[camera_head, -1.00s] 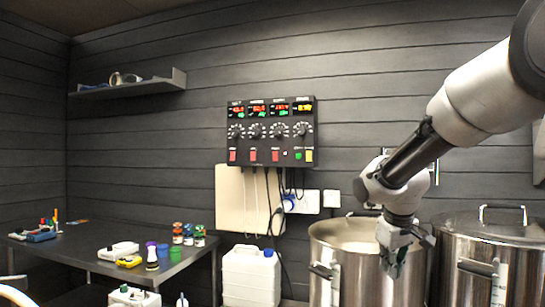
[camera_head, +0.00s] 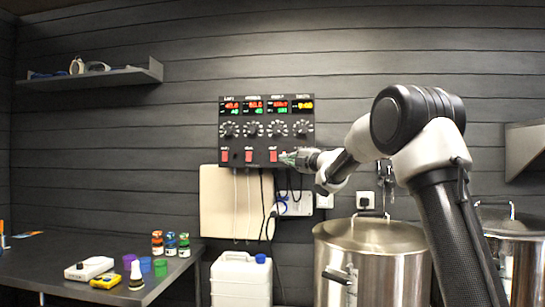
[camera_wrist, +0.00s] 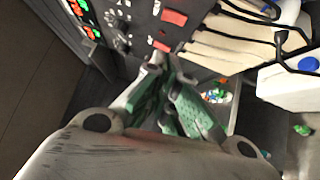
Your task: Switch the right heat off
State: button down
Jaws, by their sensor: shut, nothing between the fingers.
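The black control panel (camera_head: 266,133) hangs on the back wall, with displays on top, a row of knobs below them and red switches along the bottom. The right red switch (camera_head: 273,156) sits just left of my gripper (camera_head: 290,157). It also shows in the wrist view (camera_wrist: 161,46), just beyond my gripper's fingertips (camera_wrist: 164,66). Another red switch (camera_wrist: 174,17) shows farther up there. My gripper is shut and empty, close in front of the panel's lower right. It hides the small buttons there. I cannot tell whether it touches the switch.
Cables hang below the panel in front of a pale board (camera_head: 225,205). A white canister (camera_head: 240,280) stands below. A steel kettle (camera_head: 372,262) is at the right. A dark table (camera_head: 190,255) with small bottles stands at the left. A wall shelf (camera_head: 110,77) is at upper left.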

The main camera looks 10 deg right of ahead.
aim_at(273, 154)
jog(key=shift+a, duration=0.1)
dwell(0.3)
jog(key=x, duration=0.4)
jog(key=d+x, duration=0.1)
jog(key=x, duration=0.3)
jog(key=w+d+x, duration=0.1)
jog(key=x, duration=0.2)
jog(key=shift+w+a, duration=0.25)
jog(key=shift+w, duration=0.1)
jog(key=shift+w+r, duration=0.15)
jog(key=shift+w, duration=0.35)
jog(key=shift+d, duration=0.1)
